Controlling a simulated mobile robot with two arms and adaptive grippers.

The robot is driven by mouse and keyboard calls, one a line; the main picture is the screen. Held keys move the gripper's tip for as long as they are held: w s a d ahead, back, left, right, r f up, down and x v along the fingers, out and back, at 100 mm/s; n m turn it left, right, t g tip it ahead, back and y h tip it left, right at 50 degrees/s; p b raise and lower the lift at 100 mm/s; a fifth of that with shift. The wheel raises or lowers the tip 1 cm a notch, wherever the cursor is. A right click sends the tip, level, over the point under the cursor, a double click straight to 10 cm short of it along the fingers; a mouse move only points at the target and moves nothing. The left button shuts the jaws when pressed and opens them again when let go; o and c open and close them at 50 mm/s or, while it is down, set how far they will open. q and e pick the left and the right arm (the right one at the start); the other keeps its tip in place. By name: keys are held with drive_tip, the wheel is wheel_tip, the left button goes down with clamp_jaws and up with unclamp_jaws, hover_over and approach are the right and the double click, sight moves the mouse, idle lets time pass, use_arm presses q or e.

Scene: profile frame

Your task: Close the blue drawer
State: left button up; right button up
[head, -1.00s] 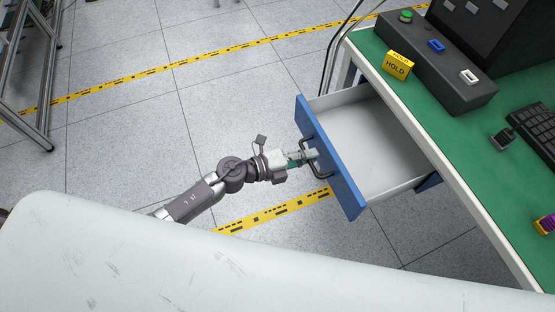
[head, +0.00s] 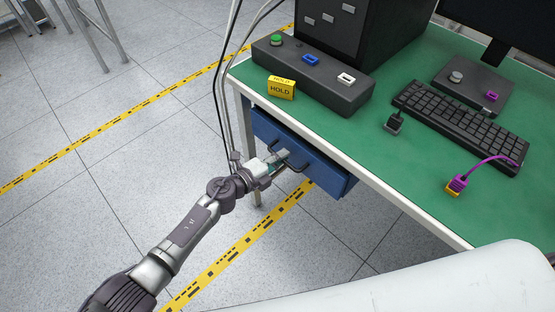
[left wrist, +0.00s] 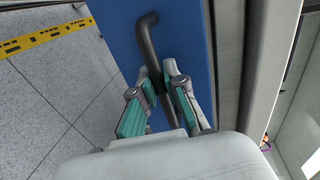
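The blue drawer (head: 300,155) sits under the green-topped table, its front close beneath the table's edge. None of its inside shows in the head view. Its dark bar handle (head: 297,165) also shows in the left wrist view (left wrist: 149,42), in front of the blue panel (left wrist: 186,38). My left gripper (head: 284,157) is at the handle. In the left wrist view its fingers (left wrist: 162,84) are closed around the bar, one on each side. Any small gap left behind the drawer front cannot be judged. My right gripper is out of view.
The table (head: 412,191) carries a black button box (head: 318,82), a yellow HOLD block (head: 281,88), a keyboard (head: 460,122) and a purple cable plug (head: 458,184). Cables (head: 226,70) hang at the table's left corner.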

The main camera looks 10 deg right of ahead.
use_arm(q)
drive_tip(key=o, duration=0.4)
drive_tip(key=v, duration=1.2)
drive_tip(key=w+a+f+n+t+y, duration=0.2)
drive_tip(key=a+f+n+y, duration=0.2)
drive_tip(key=a+f+n, duration=0.4)
drive_tip(key=s+a+f+n+g+y, duration=0.1)
drive_tip(key=s+a+f+n+y, duration=0.3)
drive_tip(key=f, duration=0.6)
drive_tip(key=s+a+f+n+g+y, duration=0.1)
drive_tip(key=s+a+f+n+y, duration=0.1)
drive_tip(key=s+a+f+n, duration=0.6)
drive_tip(key=s+a+f+n+g+y, duration=0.1)
drive_tip(key=s+f, duration=0.4)
drive_tip(key=s, duration=0.5)
drive_tip(key=s+a+f+n+g+y, duration=0.1)
drive_tip(key=s+a+f+n+g, duration=0.1)
drive_tip(key=s+f, duration=0.4)
drive_tip(key=s+a+f+n+g+y, duration=0.1)
drive_tip(key=s+f+n+g, duration=0.2)
drive_tip(key=s, duration=1.2)
wheel_tip(320, 180, down, 2)
drive_tip(key=shift+s+a+f+n+g, duration=0.25)
drive_tip(key=shift+a+n+g, duration=0.15)
drive_tip(key=shift+g, duration=0.5)
